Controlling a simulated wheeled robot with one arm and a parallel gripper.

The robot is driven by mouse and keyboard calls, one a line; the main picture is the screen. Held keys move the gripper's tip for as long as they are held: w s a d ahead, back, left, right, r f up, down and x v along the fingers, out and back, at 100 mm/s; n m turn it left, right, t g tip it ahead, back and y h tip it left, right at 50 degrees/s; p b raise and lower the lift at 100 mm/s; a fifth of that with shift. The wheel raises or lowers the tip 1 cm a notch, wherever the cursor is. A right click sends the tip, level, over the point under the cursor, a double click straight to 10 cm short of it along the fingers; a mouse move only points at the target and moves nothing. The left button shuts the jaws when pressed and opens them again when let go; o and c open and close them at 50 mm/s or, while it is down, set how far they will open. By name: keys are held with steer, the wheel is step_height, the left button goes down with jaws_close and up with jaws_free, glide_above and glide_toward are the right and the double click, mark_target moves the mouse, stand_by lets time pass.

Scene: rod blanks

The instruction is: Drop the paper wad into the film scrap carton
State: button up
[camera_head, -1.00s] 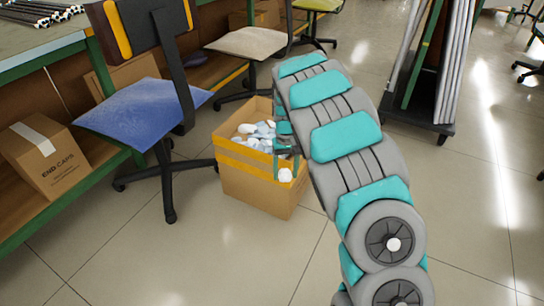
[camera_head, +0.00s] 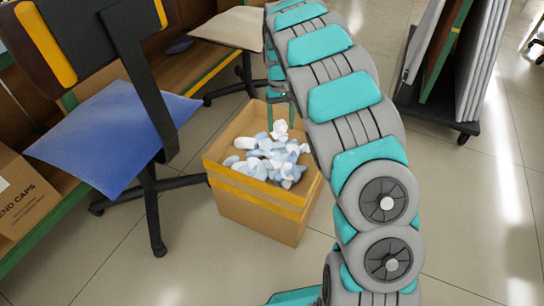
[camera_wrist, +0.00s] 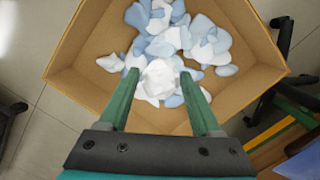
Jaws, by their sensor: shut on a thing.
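The paper wad (camera_head: 281,127) is white and crumpled. My gripper (camera_wrist: 160,76) is shut on the paper wad (camera_wrist: 160,82), with a green finger on each side of it. The carton (camera_head: 258,218) is an open cardboard box with a yellow band, standing on the floor. It holds several white and pale blue scraps (camera_head: 268,160). In the wrist view the wad shows over the inside of the carton (camera_wrist: 262,50), in front of the scraps. I cannot tell how far it is above them. My arm hides part of the carton's right side.
A blue-seated chair (camera_head: 115,135) stands left of the carton, its wheeled base close by. A beige-seated chair (camera_head: 232,28) is behind. A box marked END CAPS (camera_head: 22,200) sits on a low shelf at left. A panel rack (camera_head: 440,110) stands at right. The floor in front is clear.

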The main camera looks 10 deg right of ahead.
steer(key=shift+w+f, duration=0.15)
steer(key=shift+w, duration=0.3)
steer(key=shift+s+f+b, duration=0.1)
steer(key=shift+f+b, duration=0.75)
steer(key=shift+f, duration=2)
steer(key=o, duration=1.4)
steer(key=shift+r, duration=0.1)
steer(key=r, duration=0.4)
steer(key=w+r, duration=0.1)
steer(key=r, duration=0.2)
steer(key=shift+r, duration=0.3)
